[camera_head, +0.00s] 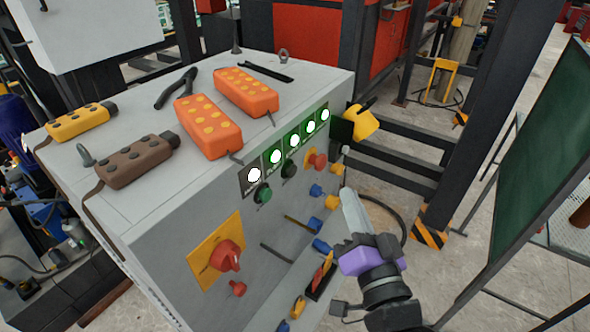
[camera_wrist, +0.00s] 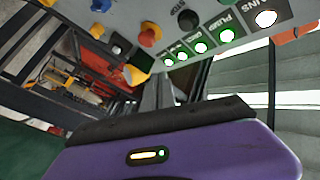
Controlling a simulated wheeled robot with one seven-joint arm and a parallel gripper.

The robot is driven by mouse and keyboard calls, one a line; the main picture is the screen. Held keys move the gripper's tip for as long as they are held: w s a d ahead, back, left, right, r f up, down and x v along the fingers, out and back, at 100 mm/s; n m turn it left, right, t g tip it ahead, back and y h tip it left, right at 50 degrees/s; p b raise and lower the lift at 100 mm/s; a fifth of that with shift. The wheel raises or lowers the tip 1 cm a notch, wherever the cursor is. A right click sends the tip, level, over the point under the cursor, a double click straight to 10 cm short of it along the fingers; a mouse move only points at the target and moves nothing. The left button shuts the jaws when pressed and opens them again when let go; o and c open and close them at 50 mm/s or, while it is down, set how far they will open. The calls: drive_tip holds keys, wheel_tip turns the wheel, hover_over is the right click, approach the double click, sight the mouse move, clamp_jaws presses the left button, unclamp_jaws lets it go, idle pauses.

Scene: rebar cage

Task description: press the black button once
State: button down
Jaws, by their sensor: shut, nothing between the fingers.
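The black button (camera_head: 289,169) sits on the front panel of the grey control cabinet (camera_head: 190,225), between a green button (camera_head: 263,193) and a red mushroom button (camera_head: 317,160). In the wrist view the black button (camera_wrist: 188,19) shows near the top, with the red button (camera_wrist: 150,35) to its left. My gripper (camera_head: 348,198) is in front of the panel, to the right of and lower than the black button. Its fingers are together and empty, and look apart from the button. In the wrist view its purple body fills the bottom and the fingers are (camera_wrist: 160,90) partly hidden.
A row of lit indicator lamps (camera_head: 294,140) runs above the buttons. Blue and yellow knobs (camera_head: 332,202) and a red rotary switch (camera_head: 229,257) are on the same panel. Orange pendant controllers (camera_head: 208,128) lie on top. A dark green board (camera_head: 540,165) stands at right.

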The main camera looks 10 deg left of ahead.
sight(296, 169)
drive_tip(key=w+a+p, duration=0.1)
drive_tip(key=w+a, duration=0.1)
drive_tip(key=a, duration=0.6)
drive_tip(key=shift+w, duration=0.4)
drive_tip(key=shift+w+a+b, duration=0.2)
drive_tip(key=shift+a+b, duration=0.4)
drive_tip(key=shift+b, duration=0.15)
drive_tip(key=shift+w+a+b, duration=0.2)
drive_tip(key=shift+a+b, duration=0.4)
drive_tip(key=shift+b, duration=0.1)
idle(2.7)
idle(0.3)
drive_tip(key=shift+s+d+p, duration=0.2)
drive_tip(key=shift+d+p, duration=0.35)
drive_tip(key=shift+d, duration=0.05)
drive_tip(key=shift+s+d+p, duration=0.2)
drive_tip(key=shift+d+p, duration=0.3)
drive_tip(key=shift+d, duration=0.1)
